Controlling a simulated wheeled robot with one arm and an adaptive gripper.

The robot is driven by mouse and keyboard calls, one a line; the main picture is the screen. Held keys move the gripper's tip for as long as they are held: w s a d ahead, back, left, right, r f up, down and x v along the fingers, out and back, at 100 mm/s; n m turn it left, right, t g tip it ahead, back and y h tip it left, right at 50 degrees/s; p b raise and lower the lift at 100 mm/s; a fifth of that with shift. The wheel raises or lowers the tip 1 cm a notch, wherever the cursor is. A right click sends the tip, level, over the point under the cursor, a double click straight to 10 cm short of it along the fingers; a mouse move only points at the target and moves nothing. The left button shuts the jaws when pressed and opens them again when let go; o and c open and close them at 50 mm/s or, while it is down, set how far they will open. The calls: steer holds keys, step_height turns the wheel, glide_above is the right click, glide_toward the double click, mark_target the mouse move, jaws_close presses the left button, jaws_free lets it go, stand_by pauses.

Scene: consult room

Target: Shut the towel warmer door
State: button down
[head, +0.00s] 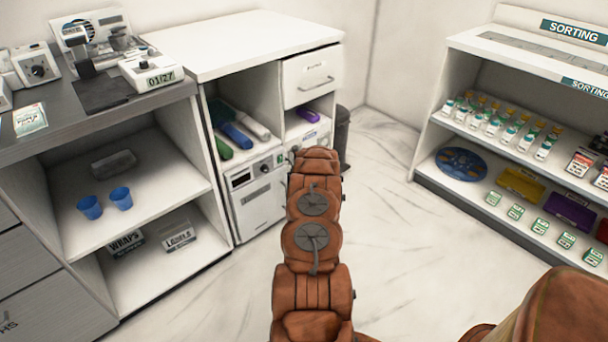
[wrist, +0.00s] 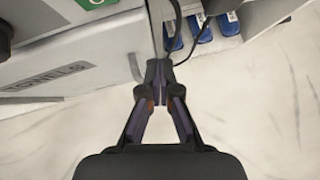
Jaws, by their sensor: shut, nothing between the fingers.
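The towel warmer (head: 258,208) is a white box low in the middle cabinet in the head view, partly hidden by my arm. In the wrist view a white panel (wrist: 95,62) with an upside-down label reading TOWELS fills the upper left. A small grey handle (wrist: 134,67) sits near its right edge. How far the door stands open I cannot tell. My gripper (wrist: 160,88) is shut and empty, its fingertips just right of that handle; I cannot tell whether they touch the panel. In the head view my arm hides the gripper.
Blue items (wrist: 203,32) and a dark cable (wrist: 175,30) lie beyond my fingertips. Rolled towels (head: 237,136) lie on the shelf above the warmer. A dark bin (head: 343,135) stands right of the cabinet. The marble floor (head: 385,200) is clear toward the sorting shelf (head: 425,178).

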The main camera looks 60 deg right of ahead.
steer(key=s+d+v, duration=0.1)
steer(key=v, duration=0.9)
steer(key=shift+s+d+f, duration=0.15)
steer(key=shift+s+f, duration=0.1)
steer(key=shift+s, duration=0.05)
steer(key=shift+r, duration=0.1)
